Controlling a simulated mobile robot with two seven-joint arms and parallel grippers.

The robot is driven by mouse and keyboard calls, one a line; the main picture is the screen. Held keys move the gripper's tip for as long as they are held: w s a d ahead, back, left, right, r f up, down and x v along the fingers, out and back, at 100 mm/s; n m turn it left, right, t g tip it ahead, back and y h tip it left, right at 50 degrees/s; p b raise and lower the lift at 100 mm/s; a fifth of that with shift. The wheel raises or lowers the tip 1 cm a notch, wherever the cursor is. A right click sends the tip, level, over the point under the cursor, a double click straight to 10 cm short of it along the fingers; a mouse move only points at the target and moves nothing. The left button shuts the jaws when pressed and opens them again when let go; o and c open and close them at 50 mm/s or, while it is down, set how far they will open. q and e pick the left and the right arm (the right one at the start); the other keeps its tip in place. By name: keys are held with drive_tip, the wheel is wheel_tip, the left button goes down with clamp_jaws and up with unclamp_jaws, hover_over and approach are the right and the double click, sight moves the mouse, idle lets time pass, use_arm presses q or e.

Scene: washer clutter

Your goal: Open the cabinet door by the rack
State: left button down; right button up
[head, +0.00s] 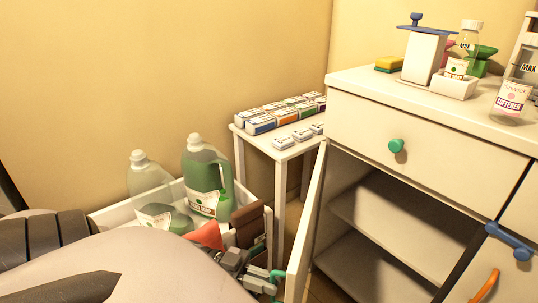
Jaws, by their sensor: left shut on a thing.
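The white cabinet door (308,222) stands swung open, seen nearly edge-on, beside the small white rack-like stand (240,140). Behind it the cabinet interior (375,235) shows an empty shelf. A teal handle (275,274) is on the door's outer face, low in the view. My left gripper (262,281) is at this handle and shut on it; my own arm hides part of the gripper. My right gripper is not in view.
A white crate (110,217) with large green-liquid jugs (203,170) stands left of the stand. Small boxes (262,124) sit on the stand. The counter (365,80) holds a softener bottle (511,98), sponge and dispenser. Blue (508,241) and orange (484,287) handles are at right.

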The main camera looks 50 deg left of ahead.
use_arm(q)
drive_tip(key=shift+w+a, duration=0.15)
drive_tip(key=c, duration=1.2)
unclamp_jaws()
drive_tip(key=shift+o, duration=0.2)
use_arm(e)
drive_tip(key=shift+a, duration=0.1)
use_arm(q)
wheel_tip(320, 180, up, 20)
drive_tip(key=p, duration=1.1)
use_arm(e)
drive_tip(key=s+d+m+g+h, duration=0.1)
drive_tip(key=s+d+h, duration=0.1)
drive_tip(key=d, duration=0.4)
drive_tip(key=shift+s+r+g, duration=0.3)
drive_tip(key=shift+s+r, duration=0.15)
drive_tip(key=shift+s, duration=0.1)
use_arm(q)
drive_tip(key=shift+c, duration=0.3)
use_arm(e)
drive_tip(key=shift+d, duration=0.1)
